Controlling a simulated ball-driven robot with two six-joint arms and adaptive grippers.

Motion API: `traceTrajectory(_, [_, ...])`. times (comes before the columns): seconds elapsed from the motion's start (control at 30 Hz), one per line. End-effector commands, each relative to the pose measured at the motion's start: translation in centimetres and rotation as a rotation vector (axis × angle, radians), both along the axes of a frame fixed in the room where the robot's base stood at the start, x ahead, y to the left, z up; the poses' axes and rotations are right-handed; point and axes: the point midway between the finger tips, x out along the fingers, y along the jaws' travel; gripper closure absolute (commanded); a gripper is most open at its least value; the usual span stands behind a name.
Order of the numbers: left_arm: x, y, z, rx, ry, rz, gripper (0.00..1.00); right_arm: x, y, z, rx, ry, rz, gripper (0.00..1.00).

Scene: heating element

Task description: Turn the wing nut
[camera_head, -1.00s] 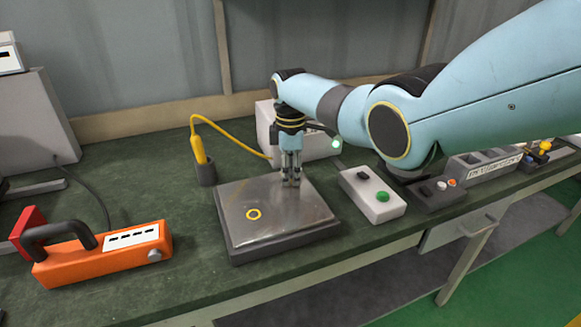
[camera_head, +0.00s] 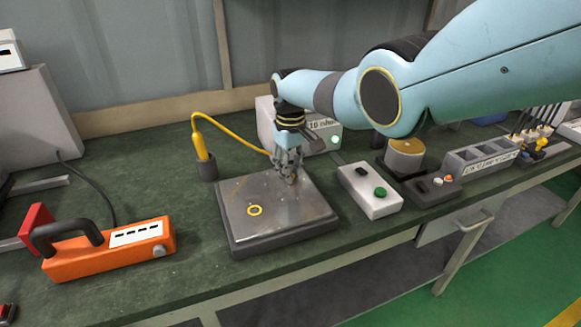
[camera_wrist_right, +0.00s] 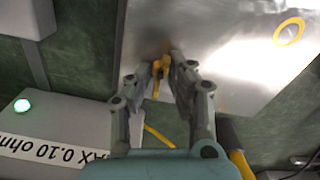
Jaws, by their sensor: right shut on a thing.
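The wing nut (camera_wrist_right: 160,68) is a small yellow piece on the metal plate, at the upper middle of the right wrist view. My right gripper (camera_wrist_right: 160,82) is shut on it, with one finger on each side. In the head view, my right gripper (camera_head: 288,180) points down at the back right part of the grey metal plate (camera_head: 285,228), and the wing nut is hidden by the fingers. My left gripper is not in view.
An orange handled device (camera_head: 110,255) lies left of the plate. A yellow cable runs from a yellow probe in a dark holder (camera_head: 208,170).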

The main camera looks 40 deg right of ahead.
Motion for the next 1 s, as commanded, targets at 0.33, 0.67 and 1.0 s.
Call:
traceTrajectory(0.33, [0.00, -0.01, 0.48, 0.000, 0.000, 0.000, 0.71, 0.04, -0.06, 0.14, -0.001, -0.001, -0.329, 1.00])
traceTrajectory(0.67, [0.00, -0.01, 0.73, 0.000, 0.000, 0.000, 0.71, 0.10, -0.03, 0.14, 0.000, -0.002, -0.615, 1.00])
traceTrajectory(1.0, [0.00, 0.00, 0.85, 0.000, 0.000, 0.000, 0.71, 0.10, -0.01, 0.13, 0.000, -0.002, -0.799, 1.00])
